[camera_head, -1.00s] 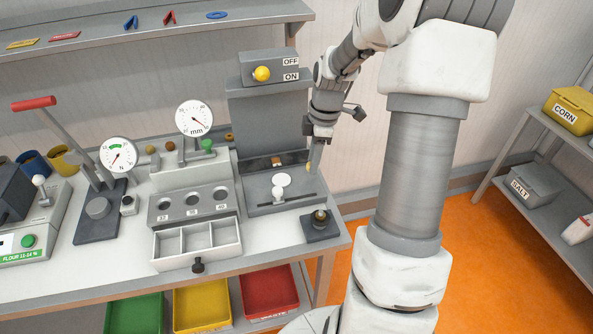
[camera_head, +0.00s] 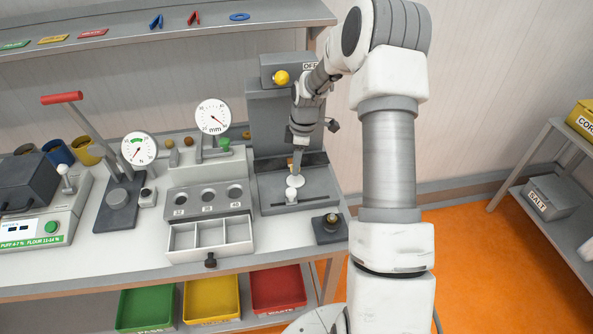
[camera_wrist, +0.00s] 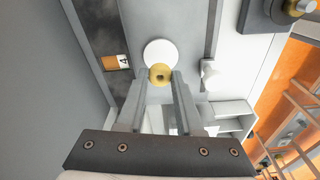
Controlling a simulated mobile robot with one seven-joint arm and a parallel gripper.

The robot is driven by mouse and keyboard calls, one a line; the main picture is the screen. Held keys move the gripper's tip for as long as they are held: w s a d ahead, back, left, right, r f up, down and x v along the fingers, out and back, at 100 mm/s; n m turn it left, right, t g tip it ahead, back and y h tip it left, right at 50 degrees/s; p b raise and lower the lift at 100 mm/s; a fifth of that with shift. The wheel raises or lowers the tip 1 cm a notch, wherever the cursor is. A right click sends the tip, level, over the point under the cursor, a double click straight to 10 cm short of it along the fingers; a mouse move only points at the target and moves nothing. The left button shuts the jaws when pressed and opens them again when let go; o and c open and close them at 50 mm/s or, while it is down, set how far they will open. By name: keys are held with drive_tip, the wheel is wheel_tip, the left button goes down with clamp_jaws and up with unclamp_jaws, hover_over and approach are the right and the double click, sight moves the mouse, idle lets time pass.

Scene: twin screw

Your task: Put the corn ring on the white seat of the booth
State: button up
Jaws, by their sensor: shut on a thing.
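My gripper (camera_wrist: 160,88) is shut on the corn ring (camera_wrist: 160,75), a small yellow ring with a dark hole, held between the fingertips in the wrist view. The white seat (camera_wrist: 160,50) is a round disc just beyond the ring there, and the ring overlaps its near edge in the picture. I cannot tell the gap between ring and seat. In the head view my gripper (camera_head: 297,168) hangs over the white seat (camera_head: 295,181) in the grey booth (camera_head: 322,187). The ring is too small to make out clearly there.
A yellow knob (camera_head: 281,77) sits on the booth's switch box. A white sliding part (camera_head: 291,196) stands in front of the seat. A small dark block with a brass post (camera_head: 331,219) is at front right. A gauge stand (camera_head: 213,117) and three-part tray (camera_head: 211,236) are to the left.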

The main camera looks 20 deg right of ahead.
sight(297, 180)
drive_tip(key=shift+f+p, duration=0.35)
drive_tip(key=shift+f, duration=1.6)
drive_tip(key=shift+f, duration=0.25)
drive_tip(key=o, duration=0.9)
drive_tip(key=shift+r, duration=0.1)
drive_tip(key=shift+r, duration=0.3)
drive_tip(key=r, duration=0.4)
drive_tip(key=d+r, duration=0.1)
drive_tip(key=r, duration=0.2)
drive_tip(key=r+b, duration=0.1)
drive_tip(key=r, duration=0.3)
drive_tip(key=shift+s+d+r, duration=0.2)
drive_tip(key=shift+s+r, duration=0.1)
drive_tip(key=shift+r, duration=0.05)
